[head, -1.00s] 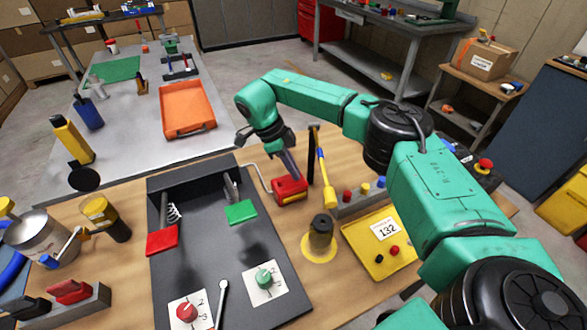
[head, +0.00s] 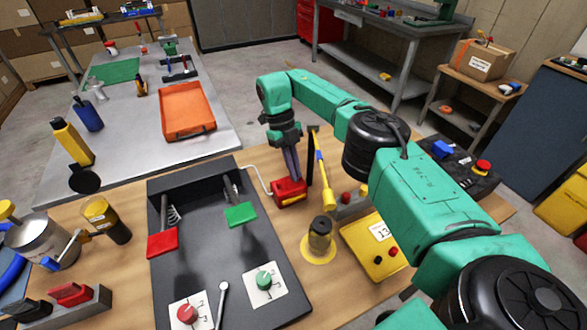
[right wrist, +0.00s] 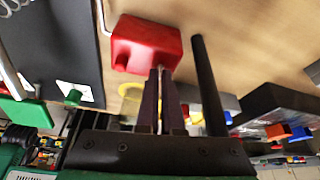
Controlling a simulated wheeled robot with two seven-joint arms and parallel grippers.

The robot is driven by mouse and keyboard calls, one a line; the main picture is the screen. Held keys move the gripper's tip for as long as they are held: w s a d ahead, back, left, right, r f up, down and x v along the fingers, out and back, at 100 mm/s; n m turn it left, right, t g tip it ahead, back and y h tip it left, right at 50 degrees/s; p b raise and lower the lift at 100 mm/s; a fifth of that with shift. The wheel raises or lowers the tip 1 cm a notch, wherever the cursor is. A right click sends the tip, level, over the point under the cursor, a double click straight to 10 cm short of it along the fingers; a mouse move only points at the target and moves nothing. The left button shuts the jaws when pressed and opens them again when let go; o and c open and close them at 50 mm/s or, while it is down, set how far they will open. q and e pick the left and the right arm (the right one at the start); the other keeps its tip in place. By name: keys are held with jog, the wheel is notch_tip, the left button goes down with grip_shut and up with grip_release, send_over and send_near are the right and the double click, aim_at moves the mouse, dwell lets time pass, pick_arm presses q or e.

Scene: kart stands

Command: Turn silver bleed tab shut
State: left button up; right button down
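A red block (head: 289,194) with a bent silver rod on its left side sits on the wooden bench, right of the black pedal board. It also shows in the right wrist view (right wrist: 147,45). My right gripper (head: 293,178) points down at it, its tips at the block's edge. In the right wrist view the two dark fingers (right wrist: 160,72) are close together with a narrow gap. I cannot make out a silver tab at the fingertips; they may hide it. A silver lever (head: 222,291) lies on the pedal board between two dials. My left gripper is out of view.
A yellow-headed upright tool (head: 323,175) and a dark post stand close right of the gripper. The pedal board (head: 205,245) carries red and green pedals and dials. A dark cylinder (head: 320,235) and a yellow box (head: 360,255) stand nearer, right of the board.

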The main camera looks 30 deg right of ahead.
jog(key=shift+w+r+m, duration=0.1)
jog(key=shift+r+m, duration=0.05)
jog(key=shift+m, duration=0.35)
jog(key=c, duration=1.1)
grip_release()
jog(key=shift+o, duration=0.2)
